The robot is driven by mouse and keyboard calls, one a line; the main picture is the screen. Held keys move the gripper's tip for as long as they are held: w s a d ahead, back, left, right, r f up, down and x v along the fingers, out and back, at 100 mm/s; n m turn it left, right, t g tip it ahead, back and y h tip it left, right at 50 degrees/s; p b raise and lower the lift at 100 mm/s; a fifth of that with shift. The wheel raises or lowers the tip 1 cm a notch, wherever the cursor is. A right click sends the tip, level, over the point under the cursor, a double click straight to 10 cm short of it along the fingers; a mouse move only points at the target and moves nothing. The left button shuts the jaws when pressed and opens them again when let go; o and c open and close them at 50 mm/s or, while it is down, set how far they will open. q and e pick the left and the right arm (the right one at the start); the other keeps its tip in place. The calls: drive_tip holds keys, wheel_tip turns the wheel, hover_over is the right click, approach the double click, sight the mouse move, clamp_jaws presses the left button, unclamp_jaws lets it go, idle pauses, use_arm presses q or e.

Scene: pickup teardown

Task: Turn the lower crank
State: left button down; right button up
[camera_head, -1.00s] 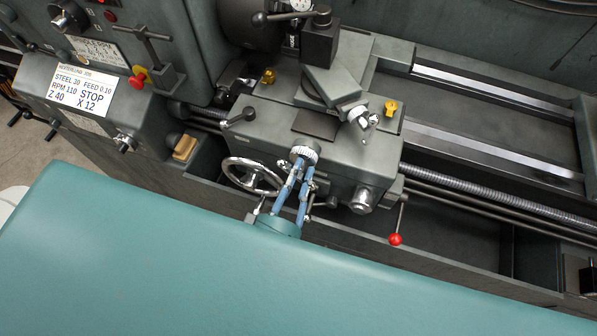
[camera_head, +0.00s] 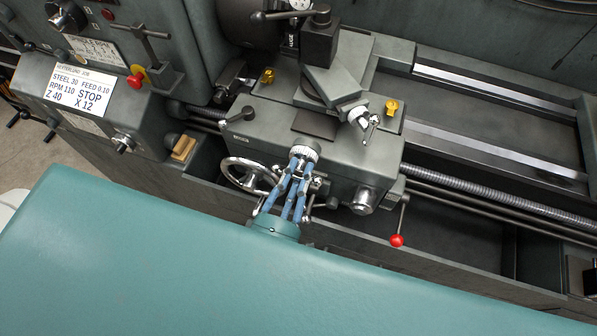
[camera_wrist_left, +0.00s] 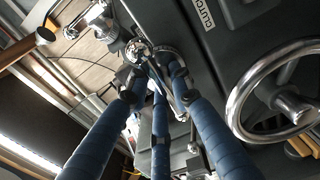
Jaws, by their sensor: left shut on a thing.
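The lower crank (camera_head: 303,153), with a knurled silver collar, sits on the front face of the grey lathe carriage. My left gripper (camera_head: 300,176) reaches up to it from the front with its blue fingers and is shut on its handle; the fingers cover most of the handle. In the left wrist view the blue fingers (camera_wrist_left: 152,78) converge at chrome crank parts (camera_wrist_left: 140,50), and the exact contact is partly hidden. The upper crank (camera_head: 374,120), small and silver, is on the slide above and to the right. My right gripper is in neither view.
A chrome handwheel (camera_head: 249,175) is close left of the fingers; it also shows in the wrist view (camera_wrist_left: 280,95). A red-knobbed lever (camera_head: 397,240) hangs at the right. A job label (camera_head: 87,88) is on the headstock. My teal body part fills the foreground.

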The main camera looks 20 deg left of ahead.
use_arm(q)
drive_tip(key=shift+w+r, duration=0.1)
drive_tip(key=shift+r, duration=0.2)
drive_tip(key=c, duration=1.7)
unclamp_jaws()
drive_tip(key=shift+o, duration=0.2)
drive_tip(key=shift+f, duration=0.1)
drive_tip(key=shift+s+f, duration=0.15)
drive_tip(key=shift+s, duration=0.35)
drive_tip(key=s, duration=1.1)
drive_tip(key=shift+a, duration=0.2)
